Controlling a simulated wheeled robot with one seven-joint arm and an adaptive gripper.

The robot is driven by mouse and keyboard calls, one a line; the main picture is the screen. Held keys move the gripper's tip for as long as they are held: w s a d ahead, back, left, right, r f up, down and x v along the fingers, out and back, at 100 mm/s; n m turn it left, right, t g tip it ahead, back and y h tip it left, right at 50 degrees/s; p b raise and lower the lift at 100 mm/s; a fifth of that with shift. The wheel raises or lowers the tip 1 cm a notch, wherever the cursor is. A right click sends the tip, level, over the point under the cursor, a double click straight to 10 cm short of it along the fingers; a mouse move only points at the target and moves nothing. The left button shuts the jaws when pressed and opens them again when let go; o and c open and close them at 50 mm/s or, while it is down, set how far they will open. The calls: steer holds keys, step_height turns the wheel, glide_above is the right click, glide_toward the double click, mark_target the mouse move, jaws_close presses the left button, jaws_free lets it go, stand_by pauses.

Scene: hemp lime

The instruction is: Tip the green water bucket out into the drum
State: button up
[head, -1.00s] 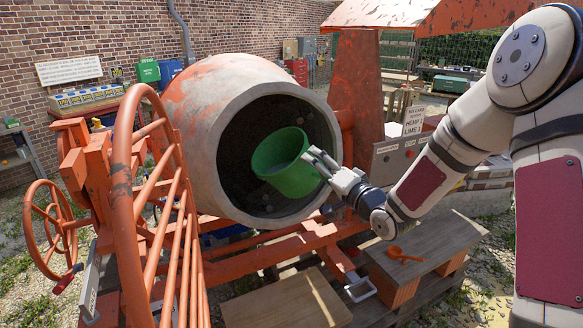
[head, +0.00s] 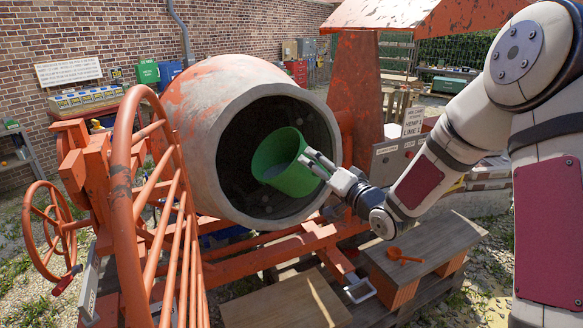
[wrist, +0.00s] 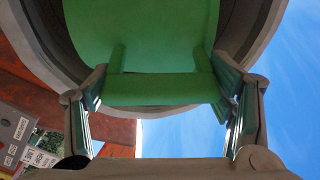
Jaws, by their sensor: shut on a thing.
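The green bucket (head: 285,162) is in front of the open mouth of the drum (head: 215,140) in the head view. My gripper (head: 318,165) is shut on the bucket's right side. In the wrist view the bucket (wrist: 140,40) fills the upper middle, and my gripper (wrist: 160,100) has a finger on each side of a green crossbar handle. The drum's floor is in shadow.
An orange frame with bars and a handwheel (head: 52,230) stands left of the drum. A wooden bench (head: 425,250) with an orange scoop (head: 403,256) is at the lower right. A wooden board (head: 285,302) lies at the bottom. A brick wall is behind.

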steer(key=shift+a+r, duration=0.1)
steer(key=shift+r, duration=0.1)
stand_by(0.6)
steer(key=shift+a+n, duration=0.1)
steer(key=shift+n, duration=0.5)
steer(key=shift+s, duration=0.1)
steer(key=shift+a+n, duration=0.2)
steer(key=shift+n, duration=0.4)
steer(key=shift+s, duration=0.1)
steer(key=shift+s+a+n, duration=0.15)
steer(key=shift+a+n, duration=0.15)
steer(key=shift+n, duration=0.3)
stand_by(0.6)
steer(key=shift+s+a+f+n, duration=0.2)
steer(key=shift+a+n, duration=0.15)
steer(key=shift+n, duration=0.25)
